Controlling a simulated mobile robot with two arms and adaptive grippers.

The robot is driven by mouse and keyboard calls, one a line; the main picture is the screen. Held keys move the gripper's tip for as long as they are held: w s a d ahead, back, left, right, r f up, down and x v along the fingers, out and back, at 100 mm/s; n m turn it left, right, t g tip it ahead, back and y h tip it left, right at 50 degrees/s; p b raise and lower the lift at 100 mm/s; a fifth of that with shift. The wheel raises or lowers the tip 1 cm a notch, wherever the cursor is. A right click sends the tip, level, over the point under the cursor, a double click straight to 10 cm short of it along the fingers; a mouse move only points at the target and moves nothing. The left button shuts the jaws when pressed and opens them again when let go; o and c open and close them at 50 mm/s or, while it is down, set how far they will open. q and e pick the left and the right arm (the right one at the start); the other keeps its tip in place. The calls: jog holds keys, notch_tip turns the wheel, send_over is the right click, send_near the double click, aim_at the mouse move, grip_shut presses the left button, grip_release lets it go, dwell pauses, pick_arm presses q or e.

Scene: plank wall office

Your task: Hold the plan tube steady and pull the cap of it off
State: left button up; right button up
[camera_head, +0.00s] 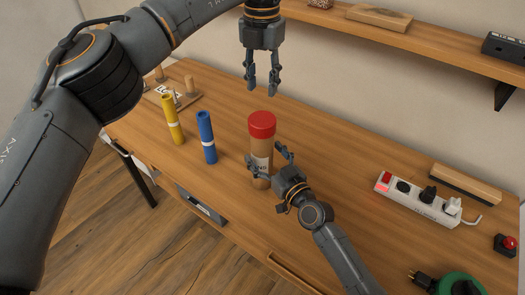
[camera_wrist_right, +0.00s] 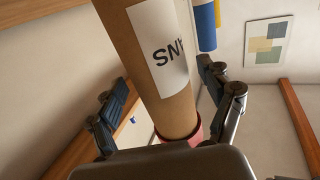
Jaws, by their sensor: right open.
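The plan tube (camera_head: 260,148) is a brown cardboard cylinder with a white label, upright on the desk. Its red cap (camera_head: 262,123) sits on its top end. My right gripper (camera_head: 266,155) is open, low at the tube's front, with its fingers on either side of the tube. In the right wrist view the tube (camera_wrist_right: 165,75) passes between the spread fingers (camera_wrist_right: 168,108), and part of the red cap (camera_wrist_right: 193,134) shows behind the gripper body. My left gripper (camera_head: 262,86) points down above the cap, fingers apart and empty, clear of it.
A blue roll (camera_head: 207,138) and a yellow roll (camera_head: 173,120) stand left of the tube. A power strip (camera_head: 418,200), a wooden block (camera_head: 465,185), a red button (camera_head: 506,244) and a green object (camera_head: 460,284) are at the right. A shelf (camera_head: 420,42) runs behind.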

jog(key=shift+x, duration=0.85)
jog(key=shift+s, duration=0.1)
jog(key=shift+c, duration=0.4)
